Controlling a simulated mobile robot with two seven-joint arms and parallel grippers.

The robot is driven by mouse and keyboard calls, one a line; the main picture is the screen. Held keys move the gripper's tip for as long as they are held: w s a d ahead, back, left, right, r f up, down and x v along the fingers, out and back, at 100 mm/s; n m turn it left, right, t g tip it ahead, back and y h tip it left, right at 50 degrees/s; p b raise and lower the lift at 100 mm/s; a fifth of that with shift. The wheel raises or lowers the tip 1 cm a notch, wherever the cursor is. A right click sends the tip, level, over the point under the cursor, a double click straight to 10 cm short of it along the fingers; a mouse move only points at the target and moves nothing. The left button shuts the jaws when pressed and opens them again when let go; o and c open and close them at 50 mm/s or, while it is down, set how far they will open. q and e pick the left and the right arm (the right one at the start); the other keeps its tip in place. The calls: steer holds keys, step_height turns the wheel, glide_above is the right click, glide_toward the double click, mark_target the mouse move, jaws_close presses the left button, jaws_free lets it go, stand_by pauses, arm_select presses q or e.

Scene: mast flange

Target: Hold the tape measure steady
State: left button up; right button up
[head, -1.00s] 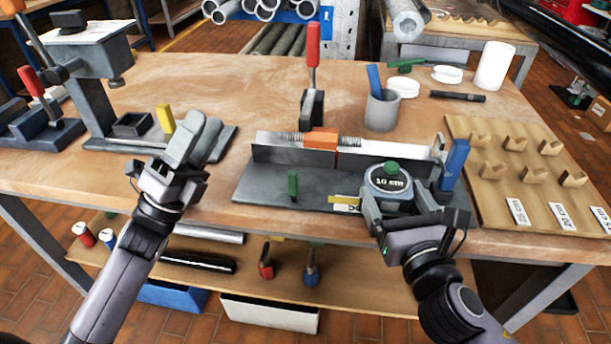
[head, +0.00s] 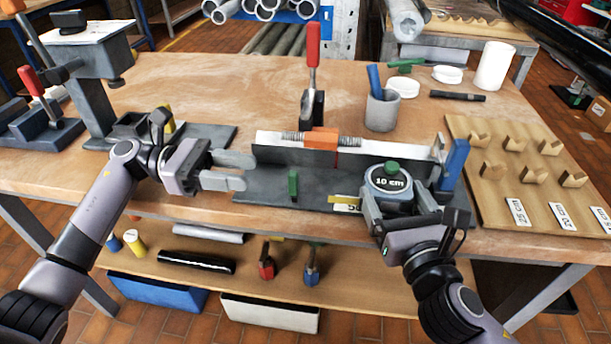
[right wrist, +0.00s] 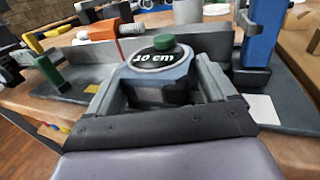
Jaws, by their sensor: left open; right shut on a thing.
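The tape measure (head: 388,184) is a round grey-blue case with a dark face reading "10 cm" and a green button on top. It sits at the front of the dark metal jig (head: 260,188) on the bench. My right gripper (head: 393,210) is shut on it from the front; in the right wrist view the tape measure (right wrist: 160,85) lies between the two fingers. My left gripper (head: 243,172) is open and empty at the jig's left end, its fingers pointing right. Whether its fingers touch the jig cannot be told.
A green peg (head: 293,184) stands on the jig, and a blue post (head: 455,165) at its right end. An orange block (head: 321,139) and a red-handled clamp (head: 313,60) are behind. A wooden board with notched blocks (head: 490,200) lies right.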

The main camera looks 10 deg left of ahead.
mark_target(288, 176)
arm_select(q)
steer(key=d, duration=1.1)
steer(key=shift+d, duration=0.4)
steer(key=shift+c, duration=0.3)
